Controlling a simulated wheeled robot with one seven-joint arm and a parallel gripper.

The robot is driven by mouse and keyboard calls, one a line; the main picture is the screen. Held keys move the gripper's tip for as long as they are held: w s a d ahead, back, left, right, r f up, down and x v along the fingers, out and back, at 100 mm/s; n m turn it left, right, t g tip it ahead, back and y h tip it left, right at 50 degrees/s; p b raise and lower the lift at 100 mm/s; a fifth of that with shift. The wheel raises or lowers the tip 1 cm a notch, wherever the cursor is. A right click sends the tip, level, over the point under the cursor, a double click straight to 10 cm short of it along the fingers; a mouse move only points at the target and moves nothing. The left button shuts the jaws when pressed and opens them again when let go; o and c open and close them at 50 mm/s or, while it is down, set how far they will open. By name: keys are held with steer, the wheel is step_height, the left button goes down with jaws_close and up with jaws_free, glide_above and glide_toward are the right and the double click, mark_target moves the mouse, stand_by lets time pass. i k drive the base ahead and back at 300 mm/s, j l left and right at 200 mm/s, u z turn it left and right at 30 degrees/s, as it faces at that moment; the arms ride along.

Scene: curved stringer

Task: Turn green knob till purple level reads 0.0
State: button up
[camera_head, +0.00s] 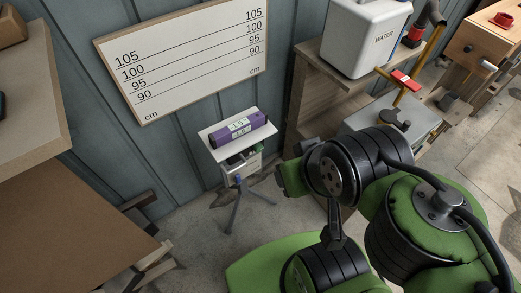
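A purple level (238,128) lies on a small white platform (213,144) near the wall. Its pale display faces me, but the digits are too small to read surely. A small green part, which looks like the green knob (259,149), shows under the platform's right edge, partly hidden. The platform stands on a grey tripod (236,196). My green and black arm fills the lower right, and its nearest part shows to the right of the tripod, apart from the level in the picture. I cannot make out gripper fingers or anything held.
A white board (185,60) with lines marked 90 to 105 cm hangs on the wall. A wooden shelf (308,92) with a white water container (365,38) stands right of the tripod. A brown table (45,150) is at left. Some floor around the tripod is open.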

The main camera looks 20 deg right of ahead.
mark_target(258, 148)
steer(key=i+j+u, duration=0.2)
steer(key=u, duration=0.25)
steer(key=i+j+u, duration=0.2)
steer(key=u, duration=0.25)
